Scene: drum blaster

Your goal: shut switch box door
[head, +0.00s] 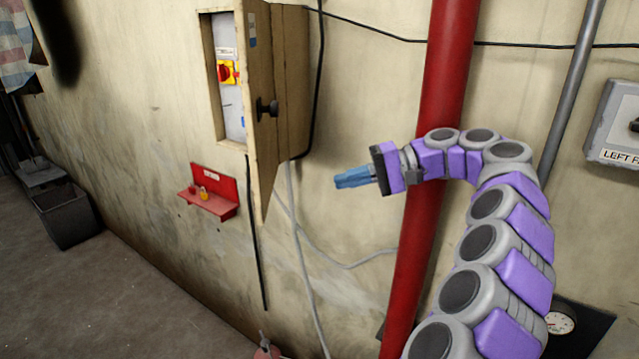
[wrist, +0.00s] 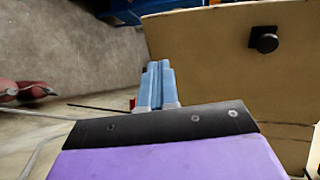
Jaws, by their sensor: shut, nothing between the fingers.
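The switch box (head: 291,80) is a tan cabinet on the wall in the head view. Its door (head: 262,160) stands open, swung out from the wall, with a black knob (head: 267,108) on it. Inside, a red and yellow switch (head: 227,73) shows. My gripper (head: 337,182) has blue fingers, shut and empty, to the right of the door and lower than the knob, apart from it. In the wrist view, the fingers (wrist: 157,66) point up the picture, with the tan door (wrist: 205,50) to their right and its knob (wrist: 264,40) at upper right.
A red pipe (head: 447,70) runs up the wall behind my arm. A red wall shelf (head: 212,203) with small padlock-like items is below the box. Grey cables hang under the box. A grey bin (head: 68,215) stands at left.

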